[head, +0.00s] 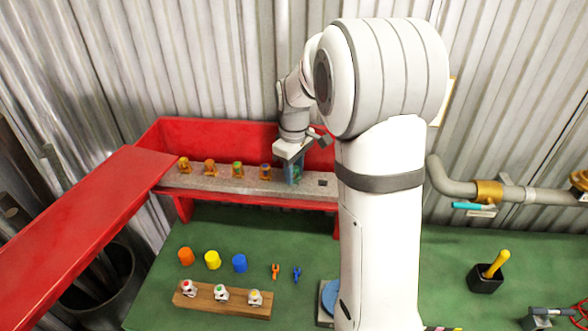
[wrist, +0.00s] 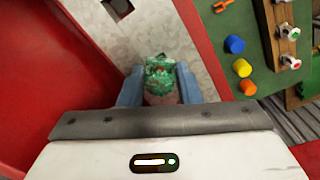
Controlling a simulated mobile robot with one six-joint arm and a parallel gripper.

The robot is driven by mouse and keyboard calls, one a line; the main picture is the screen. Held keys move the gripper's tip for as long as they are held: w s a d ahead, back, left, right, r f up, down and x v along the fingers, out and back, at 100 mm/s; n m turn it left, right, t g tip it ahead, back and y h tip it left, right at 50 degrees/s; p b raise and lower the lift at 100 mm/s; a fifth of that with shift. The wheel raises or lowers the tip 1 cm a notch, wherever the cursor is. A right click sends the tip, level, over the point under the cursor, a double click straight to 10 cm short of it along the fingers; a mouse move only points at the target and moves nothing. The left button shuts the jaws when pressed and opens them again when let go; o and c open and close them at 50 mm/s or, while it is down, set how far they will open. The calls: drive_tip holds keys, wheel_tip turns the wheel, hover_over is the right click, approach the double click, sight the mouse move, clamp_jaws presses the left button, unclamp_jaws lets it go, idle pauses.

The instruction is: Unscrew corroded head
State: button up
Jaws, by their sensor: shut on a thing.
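The corroded head (wrist: 160,75) is crusted green, with a pinkish-brown lower part. In the wrist view it sits between the two blue fingers of my gripper (wrist: 158,88), which are shut on it. In the head view my gripper (head: 292,170) points down at the right part of the grey shelf (head: 225,180) in the red cabinet; the corroded head is mostly hidden there by the fingers. Whether its base is still in the shelf cannot be told. Several brass heads with coloured marks, such as the one nearest (head: 265,172), stand in a row to the left.
A dark square opening (head: 323,182) lies right of my gripper. The red door (head: 80,235) stands open at left. On the green bench (head: 400,262) are orange, yellow and blue caps (head: 239,263), two small forks (head: 297,274) and a wooden rack (head: 222,308) with three white heads.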

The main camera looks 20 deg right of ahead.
drive_tip(key=shift+n, duration=0.6)
drive_tip(key=n, duration=0.5)
drive_tip(key=shift+n, duration=0.3)
drive_tip(key=o, duration=1)
